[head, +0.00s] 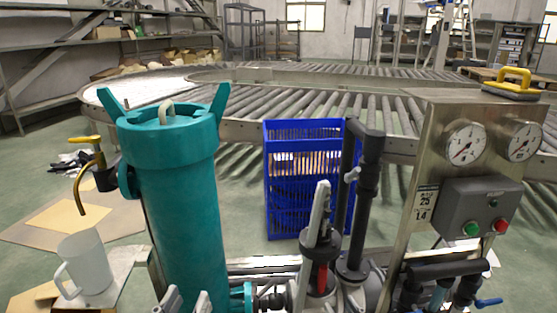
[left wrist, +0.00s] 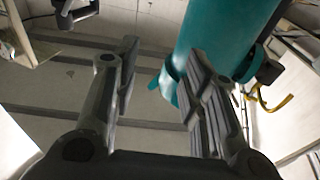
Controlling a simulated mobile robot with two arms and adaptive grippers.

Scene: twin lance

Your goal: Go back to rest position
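My left gripper (head: 188,301) shows only by its grey fingertips at the bottom edge of the head view, in front of the teal vessel (head: 180,210). In the left wrist view the left gripper (left wrist: 162,58) is open, its two dark fingers well apart with nothing held between them. The teal vessel (left wrist: 225,45) appears there behind the right finger, apart from the grip as far as I can tell. My right gripper is not in view.
Pipes and a grey lever (head: 318,215) stand right of the vessel. A gauge panel (head: 470,115) with buttons is at right. A white jug (head: 85,265) stands below a yellow tap (head: 88,170) at left. A blue crate (head: 285,185) and roller conveyor (head: 300,103) are behind.

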